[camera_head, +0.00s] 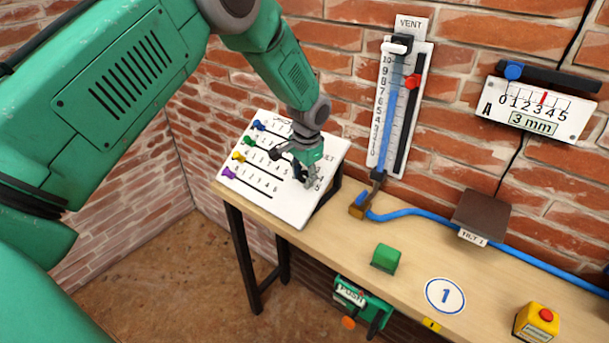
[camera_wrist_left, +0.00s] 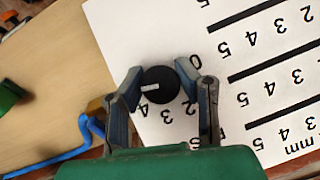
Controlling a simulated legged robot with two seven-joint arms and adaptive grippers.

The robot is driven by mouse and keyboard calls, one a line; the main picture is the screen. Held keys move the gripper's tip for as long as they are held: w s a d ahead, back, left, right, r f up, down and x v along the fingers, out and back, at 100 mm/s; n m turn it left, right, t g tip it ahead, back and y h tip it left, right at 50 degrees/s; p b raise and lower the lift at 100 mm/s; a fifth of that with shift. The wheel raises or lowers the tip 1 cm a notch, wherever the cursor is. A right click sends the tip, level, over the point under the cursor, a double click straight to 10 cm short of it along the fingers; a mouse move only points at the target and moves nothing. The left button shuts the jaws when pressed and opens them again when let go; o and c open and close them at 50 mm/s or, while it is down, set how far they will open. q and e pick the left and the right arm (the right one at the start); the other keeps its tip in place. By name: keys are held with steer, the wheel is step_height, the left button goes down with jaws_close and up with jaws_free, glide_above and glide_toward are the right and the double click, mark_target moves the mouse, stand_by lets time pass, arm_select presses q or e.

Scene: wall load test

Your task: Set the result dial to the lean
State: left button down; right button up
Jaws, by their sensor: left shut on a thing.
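The result dial (camera_wrist_left: 161,85) is a round black knob with a white pointer mark, set on a tilted white panel (camera_wrist_left: 115,30). In the left wrist view the mark points left. Some digits show around the knob; others are hidden by my fingers. My left gripper (camera_head: 303,178) reaches down onto the panel (camera_head: 296,215) and hides most of the knob in the head view. In the wrist view the fingers of my left gripper (camera_wrist_left: 160,88) are shut on the knob from both sides. Wall gauge A (camera_head: 534,108) reads 3 mm, with a red mark near 3. My right gripper is out of view.
Blue, green, yellow and purple sliders (camera_head: 228,172) sit at the panel's left. The bench (camera_head: 405,285) holds a green block (camera_head: 385,258), a yellow box with a red button (camera_head: 537,322) and a blue hose (camera_head: 420,212). A vent scale (camera_head: 398,110) hangs on the brick wall.

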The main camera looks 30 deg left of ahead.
arm_select(q)
steer(key=shift+a+r+m+y, duration=0.15)
steer(key=shift+m+y, duration=0.15)
steer(key=shift+m, duration=0.2)
stand_by(0.3)
steer(key=c, duration=1.1)
jaws_free()
steer(key=shift+c, duration=0.2)
steer(key=shift+s, duration=0.15)
steer(key=shift+r, duration=0.2)
step_height(320, 180, up, 11)
steer(key=s+d, duration=0.1)
steer(key=d, duration=0.1)
steer(key=shift+d, duration=0.1)
